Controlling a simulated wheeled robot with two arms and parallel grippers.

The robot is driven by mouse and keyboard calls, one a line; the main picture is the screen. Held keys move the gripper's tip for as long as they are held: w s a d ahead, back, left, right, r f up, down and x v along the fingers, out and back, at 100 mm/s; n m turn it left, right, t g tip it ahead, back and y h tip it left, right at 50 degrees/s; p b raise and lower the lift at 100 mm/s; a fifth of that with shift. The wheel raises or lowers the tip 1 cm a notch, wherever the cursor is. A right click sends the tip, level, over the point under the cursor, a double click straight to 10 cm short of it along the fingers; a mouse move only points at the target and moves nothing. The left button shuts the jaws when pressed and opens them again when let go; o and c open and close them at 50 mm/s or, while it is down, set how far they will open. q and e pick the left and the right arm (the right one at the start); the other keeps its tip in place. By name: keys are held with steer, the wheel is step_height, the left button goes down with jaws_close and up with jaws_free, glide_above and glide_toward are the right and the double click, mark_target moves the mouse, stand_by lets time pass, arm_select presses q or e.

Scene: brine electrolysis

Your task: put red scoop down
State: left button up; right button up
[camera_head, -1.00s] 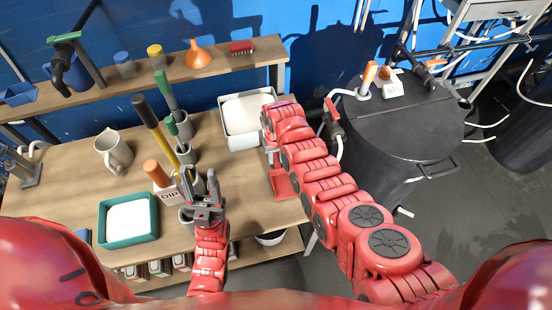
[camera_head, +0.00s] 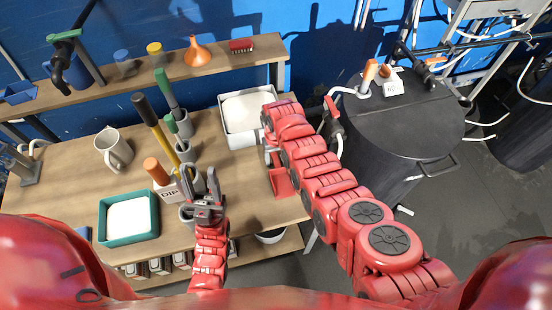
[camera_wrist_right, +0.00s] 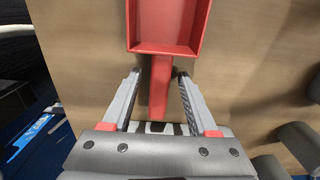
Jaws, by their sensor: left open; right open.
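The red scoop (camera_head: 282,184) lies on the wooden table near its right edge. In the right wrist view its pan (camera_wrist_right: 168,28) is at the top and its handle (camera_wrist_right: 160,85) runs down towards my gripper. My right gripper (camera_wrist_right: 159,80) is open, with one finger on each side of the handle and a visible gap to both. In the head view the right gripper (camera_head: 271,156) is partly hidden by its own arm. My left gripper (camera_head: 202,190) is open and empty over the front of the table, near grey holders.
A white tray (camera_head: 227,137) of white material stands behind the scoop. A teal tray (camera_head: 104,226), a mug (camera_head: 115,149), an orange-handled tool (camera_head: 157,172) and the DIP box (camera_head: 167,194) stand to the left. A black drum (camera_head: 405,130) stands right of the table.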

mark_target(276, 160)
steer(key=shift+r, duration=0.2)
steer(key=shift+r+b, duration=0.45)
steer(key=shift+r, duration=0.5)
step_height(276, 160, up, 6)
steer(key=shift+f+b, duration=0.2)
steer(key=shift+b, duration=0.95)
step_height(276, 160, up, 4)
steer(key=shift+r+p, duration=0.15)
steer(key=shift+p, duration=1.1)
steer(key=shift+w, duration=0.1)
